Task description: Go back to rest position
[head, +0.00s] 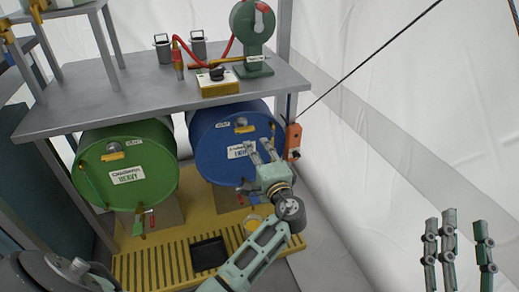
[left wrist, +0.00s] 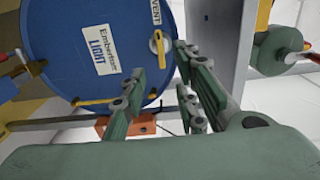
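My left gripper (head: 260,150) is in front of the blue drum (head: 215,135), near its right side, with its fingers pointing up toward the shelf. In the left wrist view its fingers (left wrist: 160,85) stand apart with nothing between them, and the blue drum (left wrist: 85,40) with its "LIGHT" label is behind them. Contact with the drum cannot be judged. My right gripper (head: 460,240) is at the lower right over pale floor, fingers up and spread, with nothing seen between them.
A green drum (head: 125,165) labelled "HEAVY" lies left of the blue one. A grey table (head: 130,95) above carries a yellow box (head: 218,86) and a green device (head: 253,35). An orange box (head: 293,142) hangs on a cable. A yellow slatted platform (head: 160,265) is below.

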